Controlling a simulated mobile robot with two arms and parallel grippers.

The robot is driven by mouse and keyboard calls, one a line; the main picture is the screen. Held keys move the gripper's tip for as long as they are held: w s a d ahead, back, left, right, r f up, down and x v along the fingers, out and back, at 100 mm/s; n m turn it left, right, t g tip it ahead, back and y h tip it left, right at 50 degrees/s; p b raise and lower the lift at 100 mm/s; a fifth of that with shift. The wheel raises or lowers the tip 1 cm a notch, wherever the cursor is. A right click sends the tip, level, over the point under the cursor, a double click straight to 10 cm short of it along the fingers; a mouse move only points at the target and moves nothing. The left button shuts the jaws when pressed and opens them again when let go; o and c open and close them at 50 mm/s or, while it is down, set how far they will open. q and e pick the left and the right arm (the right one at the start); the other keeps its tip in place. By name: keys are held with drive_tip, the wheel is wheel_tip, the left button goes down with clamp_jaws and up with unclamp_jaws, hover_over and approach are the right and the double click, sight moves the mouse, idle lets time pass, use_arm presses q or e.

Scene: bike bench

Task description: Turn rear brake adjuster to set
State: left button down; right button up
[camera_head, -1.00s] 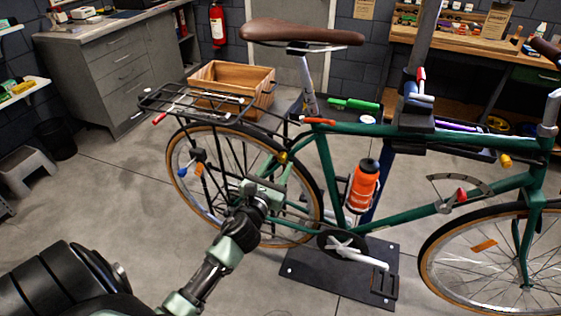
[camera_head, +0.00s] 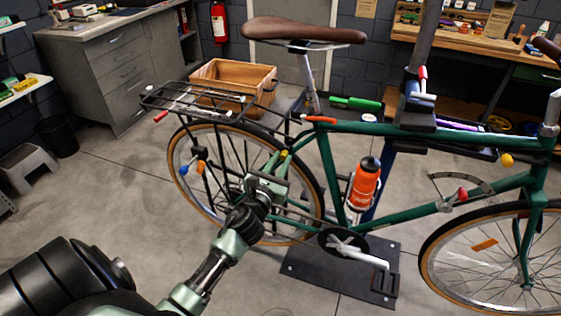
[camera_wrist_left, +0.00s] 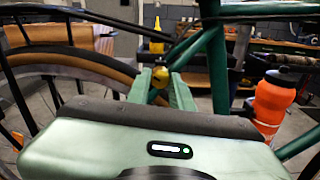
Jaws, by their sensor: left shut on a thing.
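The rear brake adjuster looks to be the small yellow knob (camera_head: 285,153) at the rear of the green bicycle frame (camera_head: 323,160). In the left wrist view the yellow knob (camera_wrist_left: 160,75) sits between the fingertips. My left gripper (camera_head: 281,161) reaches up to it from the lower left and is shut on it. In the left wrist view its two pale green fingers (camera_wrist_left: 161,86) stand on either side of the knob. Any mark on the adjuster is too small to read. My right gripper is not in view.
The rear wheel (camera_head: 183,201) and black rack (camera_head: 190,101) lie close to the left arm. An orange bottle (camera_head: 364,187) is right of the gripper. The stand's base plate (camera_head: 315,285) is below. The floor at left is mostly free.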

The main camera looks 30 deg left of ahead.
use_arm(q)
drive_tip(key=n, duration=0.3)
drive_tip(key=shift+n, duration=0.3)
drive_tip(key=n, duration=0.3)
drive_tip(key=shift+n, duration=0.3)
drive_tip(key=n, duration=0.6)
drive_tip(key=shift+p, duration=0.35)
drive_tip(key=n+p, duration=0.1)
drive_tip(key=n, duration=0.5)
drive_tip(key=shift+n, duration=0.4)
drive_tip(key=n+p, duration=0.1)
drive_tip(key=n, duration=0.2)
drive_tip(key=shift+r+n, duration=0.1)
drive_tip(key=shift+n, duration=0.2)
drive_tip(key=n+p, duration=0.1)
drive_tip(key=n, duration=0.2)
drive_tip(key=shift+n, duration=0.3)
drive_tip(key=n+p, duration=0.1)
drive_tip(key=n, duration=0.3)
drive_tip(key=shift+n, duration=0.3)
drive_tip(key=n+p, duration=0.1)
drive_tip(key=n, duration=0.3)
drive_tip(key=shift+p, duration=0.35)
drive_tip(key=n, duration=0.5)
drive_tip(key=shift+p, duration=0.35)
drive_tip(key=shift+n, duration=1.9)
